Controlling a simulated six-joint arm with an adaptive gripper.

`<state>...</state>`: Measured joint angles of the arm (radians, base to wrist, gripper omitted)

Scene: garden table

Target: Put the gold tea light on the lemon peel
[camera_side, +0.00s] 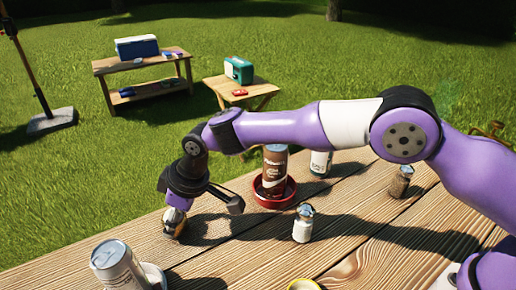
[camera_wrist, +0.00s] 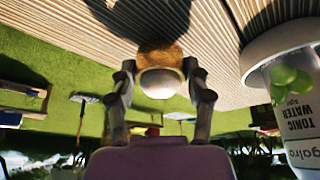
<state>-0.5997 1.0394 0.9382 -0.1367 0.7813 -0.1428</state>
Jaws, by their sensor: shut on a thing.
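My gripper (camera_side: 177,207) points down over the left part of the table and is shut on a small glass jar (camera_side: 172,227). In the wrist view, the jar's pale, rounded cap (camera_wrist: 160,82) sits between the two fingers, with a golden-brown body beyond it. This body looks like the lemon peel, but no label can be read. I cannot tell whether the jar touches the table. A round thing with a yellow-gold rim (camera_side: 304,286), possibly the gold tea light, is cut off by the bottom edge of the side view, apart from my gripper.
A tonic water can (camera_side: 118,266) stands front left; it also shows in the wrist view (camera_wrist: 298,110). A white-filled shaker (camera_side: 303,226) is right of my gripper. Behind are a brown can (camera_side: 274,170) in a red dish (camera_side: 263,199), another can (camera_side: 320,164) and a dark shaker (camera_side: 400,183).

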